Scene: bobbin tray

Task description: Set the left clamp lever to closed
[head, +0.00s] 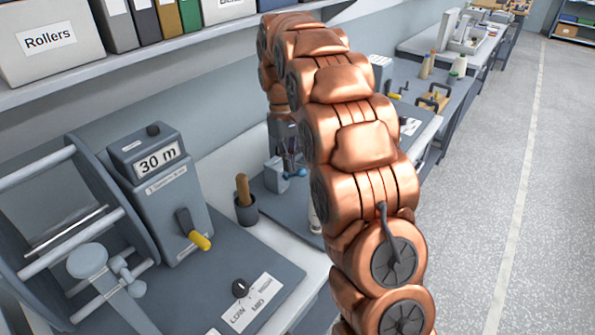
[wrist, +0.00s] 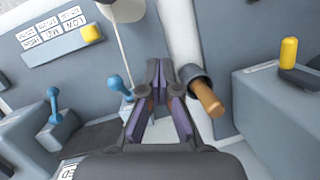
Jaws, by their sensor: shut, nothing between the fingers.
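Two clamps with blue levers show in the wrist view. One blue lever (wrist: 118,84) stands on a block just left of my gripper (wrist: 157,74); the other blue lever (wrist: 54,104) is farther left. The wrist view is turned round relative to the head view, so the lever nearer the cup appears to be the left clamp lever. A clamp block (head: 272,179) with a blue lever end (head: 299,172) shows in the head view, partly behind my arm. My gripper is shut and empty, apart from the levers. I cannot tell either lever's exact setting.
A dark cup with a wooden handle (wrist: 209,99) stands close right of my gripper; the cup (head: 246,212) is left of the clamp in the head view. A grey box with a yellow-tipped lever (head: 200,241) and a large reel frame (head: 80,215) stand nearby. A shelf (head: 150,52) runs above.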

